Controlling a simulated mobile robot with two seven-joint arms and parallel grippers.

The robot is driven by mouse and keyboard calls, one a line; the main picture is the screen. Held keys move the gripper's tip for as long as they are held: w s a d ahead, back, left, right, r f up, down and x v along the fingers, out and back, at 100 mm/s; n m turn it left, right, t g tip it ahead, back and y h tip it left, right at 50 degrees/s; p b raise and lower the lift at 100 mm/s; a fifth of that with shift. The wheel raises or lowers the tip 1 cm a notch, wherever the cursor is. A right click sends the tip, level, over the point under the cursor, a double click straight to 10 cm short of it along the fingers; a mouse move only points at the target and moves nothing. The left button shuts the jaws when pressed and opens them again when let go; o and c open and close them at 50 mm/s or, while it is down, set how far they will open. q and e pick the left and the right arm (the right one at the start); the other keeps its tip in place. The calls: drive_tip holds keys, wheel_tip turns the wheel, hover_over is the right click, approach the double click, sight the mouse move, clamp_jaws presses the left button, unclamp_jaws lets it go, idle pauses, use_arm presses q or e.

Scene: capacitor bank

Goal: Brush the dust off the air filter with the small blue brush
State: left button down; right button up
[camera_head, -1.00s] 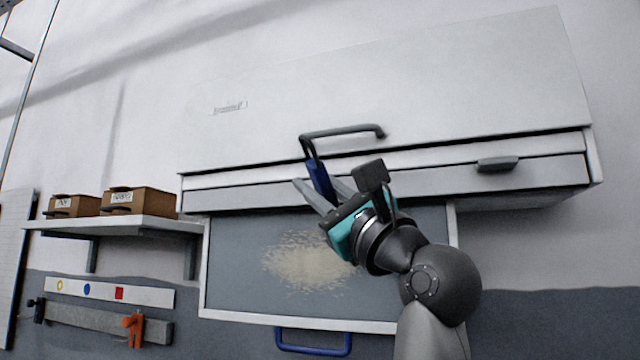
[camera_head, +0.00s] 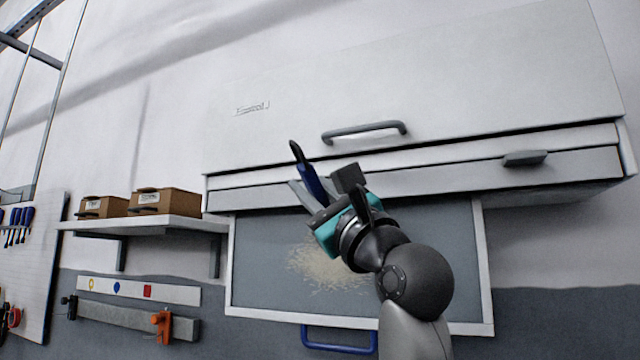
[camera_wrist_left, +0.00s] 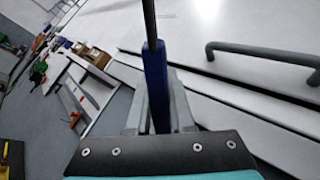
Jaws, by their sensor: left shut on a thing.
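The small blue brush (camera_head: 312,182) is in my left gripper (camera_head: 304,192), its dark end pointing up and left in the head view. In the left wrist view the brush (camera_wrist_left: 155,80) stands upright between the two grey fingers of the left gripper (camera_wrist_left: 160,105), which are shut on it. The air filter (camera_head: 262,270) is a grey panel in a white frame below the cabinet, with a blue handle (camera_head: 340,342) at its bottom. A pale dust patch (camera_head: 318,262) lies on its middle, partly hidden by my left gripper and arm. The right gripper is not in view.
The white cabinet (camera_head: 440,80) has a grey bar handle (camera_head: 365,131) close to the brush, and a ledge below. A shelf (camera_head: 150,224) with two brown boxes stands left of the filter, above a rail with an orange clamp (camera_head: 162,325). A pegboard with tools hangs far left.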

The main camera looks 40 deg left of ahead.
use_arm(q)
drive_tip(key=shift+a, duration=0.45)
drive_tip(key=shift+s+a, duration=0.1)
drive_tip(key=shift+s+a, duration=0.15)
drive_tip(key=shift+a, duration=0.6)
drive_tip(key=shift+s+a, duration=0.1)
drive_tip(key=shift+a, duration=0.6)
drive_tip(key=a, duration=0.3)
drive_tip(key=shift+s, duration=0.4)
drive_tip(key=shift+s+a+p, duration=0.25)
drive_tip(key=shift+a, duration=0.55)
drive_tip(key=shift+s+a+p, duration=0.2)
drive_tip(key=shift+a, duration=0.55)
